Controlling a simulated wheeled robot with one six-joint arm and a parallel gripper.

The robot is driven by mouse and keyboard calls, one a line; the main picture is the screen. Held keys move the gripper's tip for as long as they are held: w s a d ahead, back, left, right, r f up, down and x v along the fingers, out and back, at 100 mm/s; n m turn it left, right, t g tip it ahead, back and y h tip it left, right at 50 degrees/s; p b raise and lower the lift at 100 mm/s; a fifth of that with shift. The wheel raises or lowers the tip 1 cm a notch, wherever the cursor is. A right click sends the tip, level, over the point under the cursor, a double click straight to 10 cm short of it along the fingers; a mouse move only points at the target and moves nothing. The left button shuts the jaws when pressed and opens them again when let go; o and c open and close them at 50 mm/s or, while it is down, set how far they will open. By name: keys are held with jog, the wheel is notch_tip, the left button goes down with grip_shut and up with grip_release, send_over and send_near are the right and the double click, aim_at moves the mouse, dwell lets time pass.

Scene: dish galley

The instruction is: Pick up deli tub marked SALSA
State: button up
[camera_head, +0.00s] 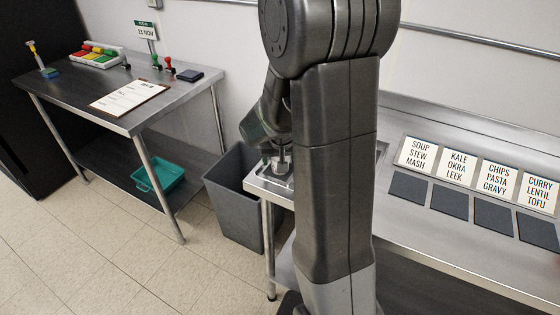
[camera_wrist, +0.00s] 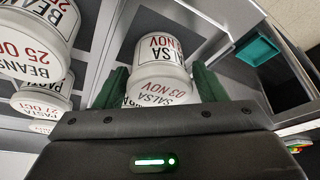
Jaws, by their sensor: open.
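The deli tub marked SALSA (camera_wrist: 160,72) is white, with SALSA 03 NOV in black and red on its lid and side. In the wrist view it sits between the two green fingers of my gripper (camera_wrist: 161,86). The fingers are open, one on each side; contact with the tub cannot be told. In the head view my gripper (camera_head: 280,160) is low over the steel counter's left end, partly hidden by my arm.
In the wrist view, tubs marked BEANS (camera_wrist: 38,38) and PASTA (camera_wrist: 42,100) stand close on the left. A grey bin (camera_head: 233,195) is beside the counter. Label cards (camera_head: 418,154) and dark pads (camera_head: 449,200) lie on the right. A side table (camera_head: 70,92) holds a clipboard (camera_head: 128,97).

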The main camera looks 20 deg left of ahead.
jog(key=shift+w+f, duration=0.1)
jog(key=shift+f, duration=0.15)
jog(key=shift+c, duration=0.4)
jog(key=c, duration=0.7)
jog(key=shift+r, duration=0.1)
